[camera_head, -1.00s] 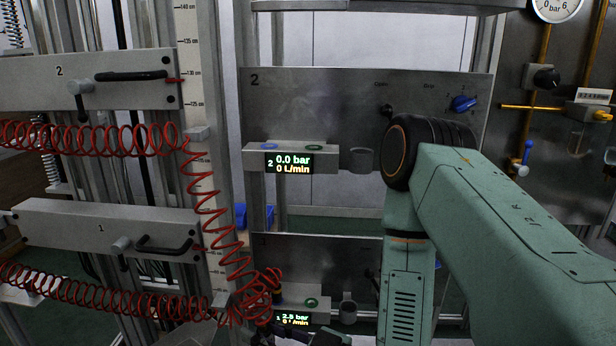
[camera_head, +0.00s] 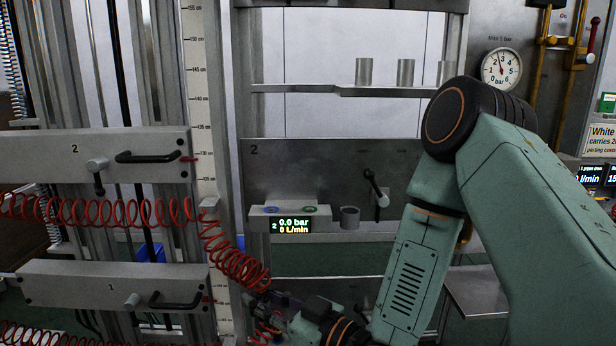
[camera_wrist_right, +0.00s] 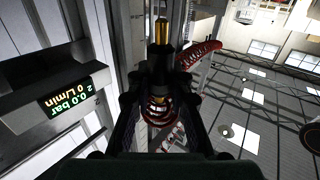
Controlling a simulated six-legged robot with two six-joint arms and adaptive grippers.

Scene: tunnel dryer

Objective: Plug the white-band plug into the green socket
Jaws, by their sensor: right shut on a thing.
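A green-ringed socket (camera_head: 310,209) sits on top of the small grey block of station 2, right of a blue-ringed socket (camera_head: 271,210). My right gripper (camera_head: 275,308) is low in the head view, below and left of that block. In the right wrist view my right gripper (camera_wrist_right: 160,100) is shut on a dark plug (camera_wrist_right: 161,70) with a brass tip (camera_wrist_right: 161,30). The plug points away from the wrist, apart from any socket. A red coiled hose (camera_head: 235,262) runs to it. I cannot make out a white band. My left gripper is not in view.
A display (camera_head: 291,225) on the block's front reads 0.0 bar. A grey cup (camera_head: 350,217) is beside the block, and a black-handled lever (camera_head: 377,190) is on the panel behind. A shelf (camera_head: 300,89) crosses above. A ruler post (camera_head: 200,120) stands left.

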